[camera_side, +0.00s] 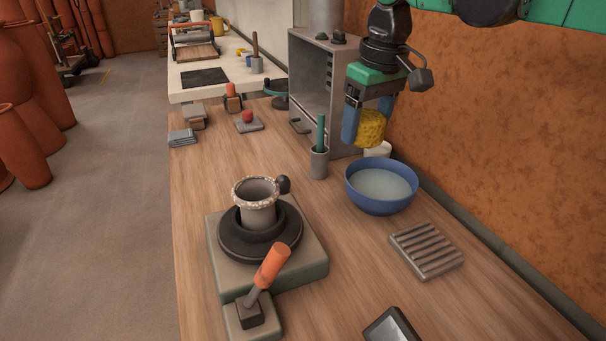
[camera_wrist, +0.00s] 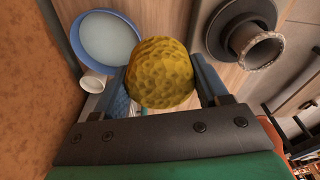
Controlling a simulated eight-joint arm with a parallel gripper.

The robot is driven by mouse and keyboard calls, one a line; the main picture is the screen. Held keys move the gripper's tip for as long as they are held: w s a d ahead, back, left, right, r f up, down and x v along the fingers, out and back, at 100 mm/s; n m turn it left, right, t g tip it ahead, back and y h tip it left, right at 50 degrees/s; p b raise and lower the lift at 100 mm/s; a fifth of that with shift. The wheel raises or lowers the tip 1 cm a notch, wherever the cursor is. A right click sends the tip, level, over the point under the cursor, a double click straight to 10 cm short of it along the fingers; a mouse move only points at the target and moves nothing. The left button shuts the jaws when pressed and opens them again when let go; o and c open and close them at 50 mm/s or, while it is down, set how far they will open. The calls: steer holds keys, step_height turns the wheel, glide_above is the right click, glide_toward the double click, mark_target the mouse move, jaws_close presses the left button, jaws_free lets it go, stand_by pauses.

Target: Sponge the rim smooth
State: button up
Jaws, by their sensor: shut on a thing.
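My gripper (camera_side: 367,124) is shut on a yellow sponge (camera_side: 371,128), held in the air above and behind the blue bowl. The sponge also fills the middle of the wrist view (camera_wrist: 160,72), between the two blue fingers. A grey clay pot (camera_side: 257,207) with a rough, speckled rim (camera_side: 240,196) stands upright on a dark round wheel (camera_side: 232,243). The pot also shows at upper right in the wrist view (camera_wrist: 258,50). The sponge is apart from the rim. The blue bowl (camera_side: 381,205) holds greyish liquid and stands right of the pot.
A lever with an orange handle (camera_side: 271,265) stands in front of the wheel. A grey ribbed tray (camera_side: 426,250) lies right of it. A grey cup with a green-handled tool (camera_side: 319,163) and a grey cabinet (camera_side: 312,85) stand behind. Bare wood lies between wheel and bowl.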

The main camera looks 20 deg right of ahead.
mark_target(269, 196)
steer(key=a+n, duration=0.1)
steer(key=a, duration=0.3)
steer(key=a+n, duration=0.1)
steer(key=a, duration=0.4)
steer(key=a+r+n, duration=0.1)
steer(key=a, duration=0.4)
steer(key=shift+s+a, duration=0.1)
steer(key=shift+f, duration=2.75)
steer(key=shift+f, duration=0.65)
stand_by(3.1)
